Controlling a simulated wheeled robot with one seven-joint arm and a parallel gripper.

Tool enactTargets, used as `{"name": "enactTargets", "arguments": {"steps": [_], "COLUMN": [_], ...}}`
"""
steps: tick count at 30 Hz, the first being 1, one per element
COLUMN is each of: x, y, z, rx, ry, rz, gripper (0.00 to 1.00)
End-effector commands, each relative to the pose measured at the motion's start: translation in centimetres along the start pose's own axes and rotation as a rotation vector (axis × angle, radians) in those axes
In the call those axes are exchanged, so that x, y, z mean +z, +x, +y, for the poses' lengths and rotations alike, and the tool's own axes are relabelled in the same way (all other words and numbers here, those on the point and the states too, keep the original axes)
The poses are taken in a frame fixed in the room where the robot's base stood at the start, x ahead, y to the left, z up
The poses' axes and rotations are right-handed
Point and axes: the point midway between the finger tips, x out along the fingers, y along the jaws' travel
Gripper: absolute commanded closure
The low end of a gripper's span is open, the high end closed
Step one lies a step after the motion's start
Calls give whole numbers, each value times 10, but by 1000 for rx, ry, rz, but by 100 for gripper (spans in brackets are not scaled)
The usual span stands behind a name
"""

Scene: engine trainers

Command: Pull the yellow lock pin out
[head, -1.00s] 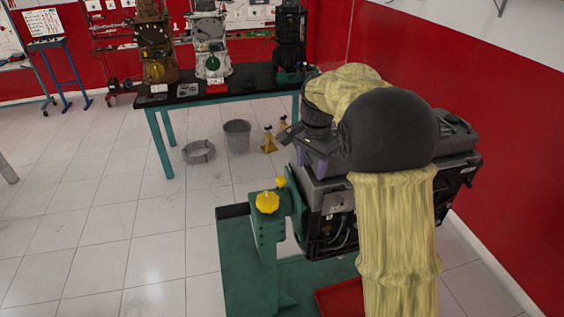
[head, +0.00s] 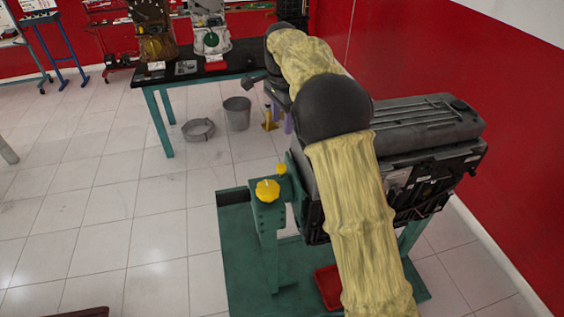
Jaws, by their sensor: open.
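A yellow star-shaped knob (head: 267,190) sits on top of the green upright post (head: 268,235) of the engine stand. A smaller yellow piece (head: 281,169) shows just behind it, beside the engine mount. I cannot tell from this view which of the two is the lock pin. My gripper (head: 280,119) has purple fingers pointing down and is open. It is above and beyond both yellow parts in the picture, apart from them. My padded yellow arm hides part of the engine and much of the wrist.
The dark engine (head: 430,140) on the stand fills the right, near a red wall. A red tray (head: 329,285) lies on the green base. A black-topped bench (head: 215,67), a grey bucket (head: 237,113) and a low grey ring (head: 198,130) stand behind.

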Motion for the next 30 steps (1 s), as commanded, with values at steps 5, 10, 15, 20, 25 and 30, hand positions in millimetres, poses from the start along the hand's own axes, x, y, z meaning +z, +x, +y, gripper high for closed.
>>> {"name": "enactTargets", "arguments": {"steps": [5,10,15,20,25,30], "x": [0,0,0,0,0,0], "y": [27,57,86,114,142,159], "z": [1,1,1,1,1,1], "rx": [4,5,5,4,3,1], "ry": [0,0,0,0,0,0], "rz": [-1,-1,-1,-1,-1,0], "gripper": [50,50,50,50,50,50]}}
